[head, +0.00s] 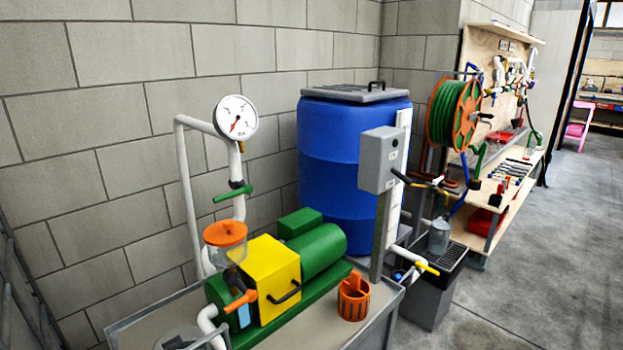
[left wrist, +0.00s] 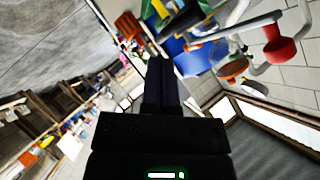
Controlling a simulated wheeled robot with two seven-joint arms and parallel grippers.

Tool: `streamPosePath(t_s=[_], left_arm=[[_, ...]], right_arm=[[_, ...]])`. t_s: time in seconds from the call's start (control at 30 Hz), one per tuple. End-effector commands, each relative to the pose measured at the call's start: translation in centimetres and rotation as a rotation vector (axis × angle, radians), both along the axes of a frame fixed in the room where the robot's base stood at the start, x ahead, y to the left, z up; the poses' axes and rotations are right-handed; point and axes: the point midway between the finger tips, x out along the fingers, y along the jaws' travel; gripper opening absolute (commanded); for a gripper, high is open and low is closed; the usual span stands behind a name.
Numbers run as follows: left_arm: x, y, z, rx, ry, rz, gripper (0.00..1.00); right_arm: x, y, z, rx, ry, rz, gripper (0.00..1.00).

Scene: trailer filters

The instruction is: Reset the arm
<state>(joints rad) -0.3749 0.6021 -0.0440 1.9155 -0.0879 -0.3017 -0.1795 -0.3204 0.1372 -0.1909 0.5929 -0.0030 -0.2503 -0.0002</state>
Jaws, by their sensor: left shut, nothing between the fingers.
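My left gripper (left wrist: 161,68) shows in the left wrist view, its two dark fingers together with nothing between them. It points at the tilted room and touches nothing that I can see. Neither gripper nor arm shows in the head view. My right gripper is in no view. In the head view a pump with a yellow box (head: 268,275) and green motor (head: 318,250) sits on a metal bench (head: 150,310). An orange strainer basket (head: 353,298) stands at the bench's right; an orange basket also shows in the left wrist view (left wrist: 127,26).
A pressure gauge (head: 235,117) tops white pipes behind the pump. A blue drum (head: 345,165) and a grey post-mounted box (head: 382,160) stand behind. A hose reel (head: 453,115) and wooden workbench (head: 500,210) are at right. The concrete floor (head: 560,270) at right is clear.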

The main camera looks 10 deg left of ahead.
Motion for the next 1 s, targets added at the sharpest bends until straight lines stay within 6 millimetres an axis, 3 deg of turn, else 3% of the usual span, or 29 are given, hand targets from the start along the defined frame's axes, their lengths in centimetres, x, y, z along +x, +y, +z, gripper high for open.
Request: streamPosePath(t_s=[0.1,0.23,0.57,0.83,1.0], left_arm=[[-3.6,-2.9,-1.9,-0.136,0.22,0.18,0.0],[-7.4,-5.4,-2.8,-0.242,0.428,0.325,0.0],[-16.5,-10.7,-1.2,-0.431,0.877,0.575,0.0],[-17.2,-10.5,-8.6,-0.391,0.945,0.591,0.0],[-18.9,-9.9,-14.0,-0.363,0.98,0.596,0.0]], right_arm=[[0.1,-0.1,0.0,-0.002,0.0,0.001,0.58],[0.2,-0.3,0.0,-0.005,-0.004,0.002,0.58],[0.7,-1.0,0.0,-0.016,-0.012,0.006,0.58],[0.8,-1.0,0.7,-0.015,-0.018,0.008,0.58],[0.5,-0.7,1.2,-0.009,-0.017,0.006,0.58]])
